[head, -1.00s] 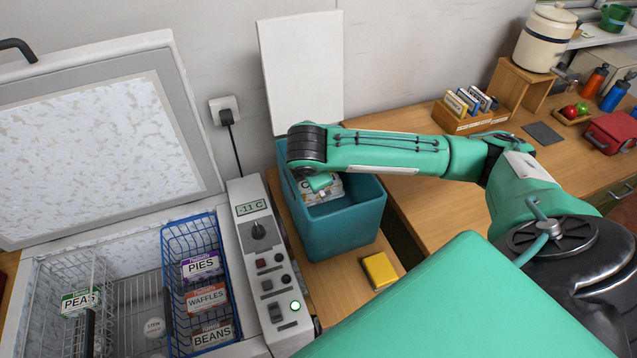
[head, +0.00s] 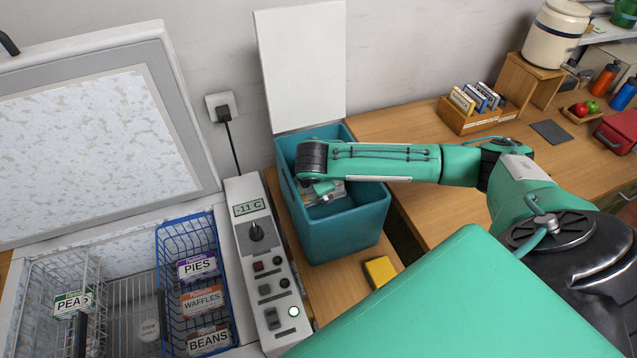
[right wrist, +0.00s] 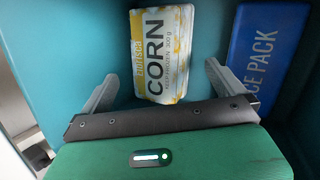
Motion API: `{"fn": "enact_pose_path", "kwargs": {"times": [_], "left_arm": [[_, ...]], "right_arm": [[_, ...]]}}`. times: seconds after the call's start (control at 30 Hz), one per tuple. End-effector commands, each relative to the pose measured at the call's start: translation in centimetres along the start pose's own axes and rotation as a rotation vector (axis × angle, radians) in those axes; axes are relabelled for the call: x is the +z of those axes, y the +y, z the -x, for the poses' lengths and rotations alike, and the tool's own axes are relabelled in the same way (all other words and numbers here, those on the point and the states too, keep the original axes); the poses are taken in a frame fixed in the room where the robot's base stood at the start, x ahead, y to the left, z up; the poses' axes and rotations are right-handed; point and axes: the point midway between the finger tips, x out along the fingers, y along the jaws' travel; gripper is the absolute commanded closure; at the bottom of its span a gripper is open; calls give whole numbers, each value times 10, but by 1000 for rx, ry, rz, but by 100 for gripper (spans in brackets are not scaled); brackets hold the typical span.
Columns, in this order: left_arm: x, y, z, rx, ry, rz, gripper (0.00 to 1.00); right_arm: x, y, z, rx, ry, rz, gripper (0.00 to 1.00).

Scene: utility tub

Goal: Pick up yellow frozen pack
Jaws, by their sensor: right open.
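The yellow and white frozen pack, labelled CORN (right wrist: 162,50), lies inside the teal tub (head: 345,232). In the head view, it is mostly hidden under my right arm, with only a pale part showing. My right gripper (right wrist: 161,72) is inside the tub, open and empty. In the right wrist view its two fingers stand left and right of the near end of the corn pack, with gaps on both sides. I cannot tell how far above the pack the fingertips are. My left gripper is not in view.
A blue ice pack (right wrist: 262,50) lies beside the corn pack, right of the right finger. The tub's walls are close around. A yellow block (head: 380,270) sits on the bench by the tub. The control panel (head: 262,265) and open freezer with blue basket (head: 160,270) stand left.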

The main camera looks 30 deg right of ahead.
Motion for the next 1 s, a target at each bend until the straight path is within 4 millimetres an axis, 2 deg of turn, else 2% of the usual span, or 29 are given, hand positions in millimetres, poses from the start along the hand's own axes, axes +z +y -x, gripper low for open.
{"fn": "enact_pose_path", "kwargs": {"times": [0.2, 0.4, 0.67, 0.7, 0.9, 1.0], "left_arm": [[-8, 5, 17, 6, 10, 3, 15], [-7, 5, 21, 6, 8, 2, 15], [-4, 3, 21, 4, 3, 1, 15], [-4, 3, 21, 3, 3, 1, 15], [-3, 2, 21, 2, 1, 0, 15], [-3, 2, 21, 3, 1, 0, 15]], "right_arm": [[2, 1, -24, -2, -1, 0, 0], [1, 0, -46, 0, -1, 1, 0], [1, 0, -50, 0, 0, 2, 0], [1, 0, -50, 0, 0, 2, 2], [1, 0, -49, 0, 0, 1, 41], [1, 1, -49, 2, 0, 1, 56]]}}
